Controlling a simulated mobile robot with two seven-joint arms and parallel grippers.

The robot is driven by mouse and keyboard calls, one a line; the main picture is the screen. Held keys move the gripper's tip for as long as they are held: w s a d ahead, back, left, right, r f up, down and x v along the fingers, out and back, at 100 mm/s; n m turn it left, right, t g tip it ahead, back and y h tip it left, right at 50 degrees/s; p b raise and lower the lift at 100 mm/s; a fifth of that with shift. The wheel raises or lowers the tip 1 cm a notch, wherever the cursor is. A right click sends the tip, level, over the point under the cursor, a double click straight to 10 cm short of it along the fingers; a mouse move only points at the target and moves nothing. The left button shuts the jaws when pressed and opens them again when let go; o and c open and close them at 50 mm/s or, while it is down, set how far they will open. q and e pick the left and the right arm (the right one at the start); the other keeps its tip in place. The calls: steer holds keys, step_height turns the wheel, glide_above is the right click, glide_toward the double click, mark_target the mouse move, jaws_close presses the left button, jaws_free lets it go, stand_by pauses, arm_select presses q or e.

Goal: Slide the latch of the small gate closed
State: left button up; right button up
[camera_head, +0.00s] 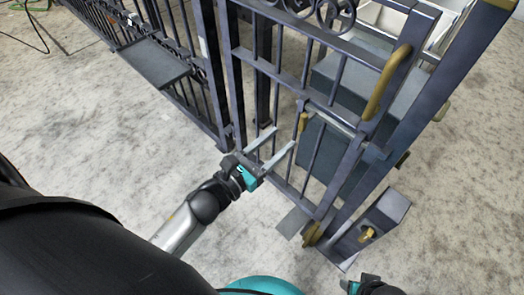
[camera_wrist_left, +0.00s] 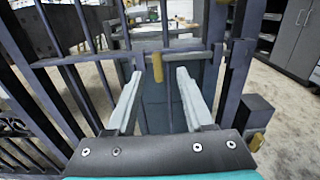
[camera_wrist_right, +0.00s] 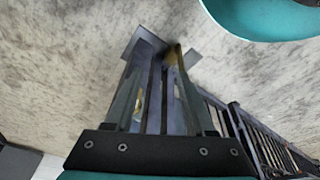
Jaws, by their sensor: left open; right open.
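The small gate (camera_head: 345,150) is a dark blue-grey barred metal gate. A bar-like latch (camera_head: 330,121) with a short upright brass handle (camera_head: 303,122) crosses its bars. My left gripper (camera_head: 284,138) is open in front of the gate, its fingers pointing at the latch. In the left wrist view the brass handle (camera_wrist_left: 157,68) shows between the two fingertips, and I cannot tell whether they touch it.
A larger brass pull (camera_head: 386,82) stands on the gate's right side. A low metal block (camera_head: 372,228) with a brass piece sits at the gate's foot. Fence panels (camera_head: 165,60) run to the left. Grey boxes (camera_head: 360,85) stand behind the bars. The floor at the front left is clear.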

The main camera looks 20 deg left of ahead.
arm_select(q)
steer(key=shift+v, duration=2.45)
arm_select(e)
steer(key=shift+s+f, duration=0.3)
steer(key=shift+f, duration=0.15)
arm_select(q)
steer(key=s+a+f+n+g+y+p, duration=0.2)
steer(key=s+f+n+g+y, duration=0.1)
steer(key=f+n, duration=0.7)
steer(key=s+a+f+n+g+y+p, duration=0.2)
steer(key=a+f+n+g+p, duration=0.1)
steer(key=f+n, duration=0.7)
steer(key=s+a+f+n+g+y+p, duration=0.1)
steer(key=s+f+n+g, duration=0.3)
steer(key=s+n, duration=0.5)
steer(key=s+a+f+n+g+p, duration=0.2)
steer(key=s+f+n+g, duration=0.2)
steer(key=s+f+n, duration=0.3)
steer(key=s+n, duration=0.1)
steer(key=s, duration=0.2)
steer(key=shift+a+n+g+y+p, duration=0.15)
steer(key=shift+n+g+y+p, duration=0.25)
arm_select(e)
steer(key=s+d+f, duration=0.7)
steer(key=s+f, duration=0.2)
steer(key=s, duration=0.2)
steer(key=shift+s+d+g+h, duration=0.15)
steer(key=shift+d+g+h, duration=0.15)
steer(key=shift+d+h, duration=0.1)
